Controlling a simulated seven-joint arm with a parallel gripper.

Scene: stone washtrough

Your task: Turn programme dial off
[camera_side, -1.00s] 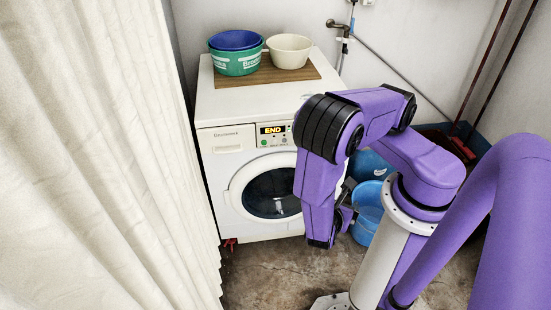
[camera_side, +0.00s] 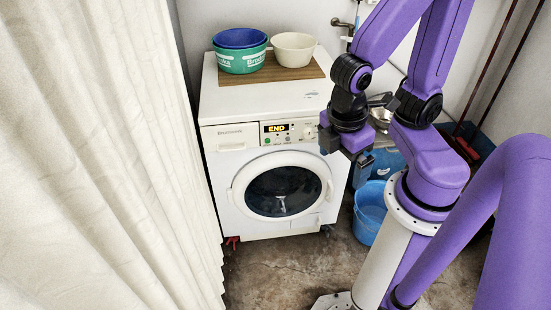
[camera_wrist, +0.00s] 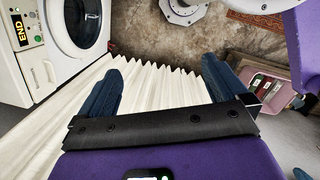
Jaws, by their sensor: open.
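The white washing machine (camera_side: 228,166) stands against the back wall with its round door (camera_side: 284,192) shut. Its panel display (camera_side: 276,128) is lit and reads END. The programme dial (camera_side: 308,131) is a small pale knob right of the display; its setting is too small to read. My gripper (camera_side: 360,168) is open and empty, to the right of the dial and a little lower, apart from it. In the wrist view the open fingers (camera_wrist: 160,85) point toward the curtain, with the machine (camera_wrist: 45,75) and its display (camera_wrist: 20,32) at the left edge.
A green basin (camera_side: 240,60) and a white basin (camera_side: 294,49) stand on a board on the machine. A blue bucket (camera_side: 368,212) is on the floor to the right. The pale curtain (camera_side: 115,170) hangs at left. Floor before the machine is clear.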

